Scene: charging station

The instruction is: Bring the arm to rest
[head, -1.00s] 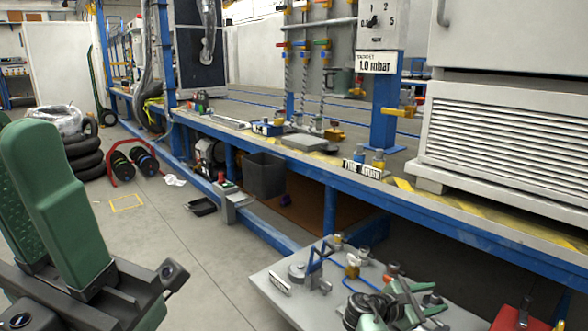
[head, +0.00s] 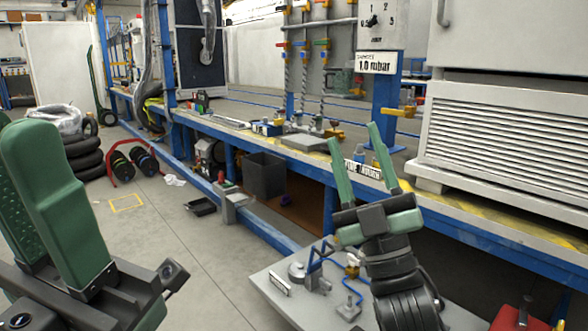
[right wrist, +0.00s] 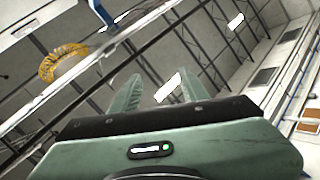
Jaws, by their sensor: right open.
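My right gripper (head: 352,132) is raised at the right of centre in the head view. Its two green fingers point up and stand apart, with nothing between them. It appears in front of the blue bench edge and the small lettered sign; I cannot tell whether it touches either. In the right wrist view the open fingers (right wrist: 158,84) point towards the ceiling beams. My left arm's gripper (head: 62,210) fills the lower left of the head view, close to the camera. Its green fingers are partly cut off by the frame, so I cannot tell its opening.
A blue-framed bench (head: 480,228) runs across the scene, with a louvred cabinet (head: 510,125) on it at right. A grey lower plate (head: 275,295) with fittings lies beneath my right arm. A black bin (head: 264,177) stands under the bench.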

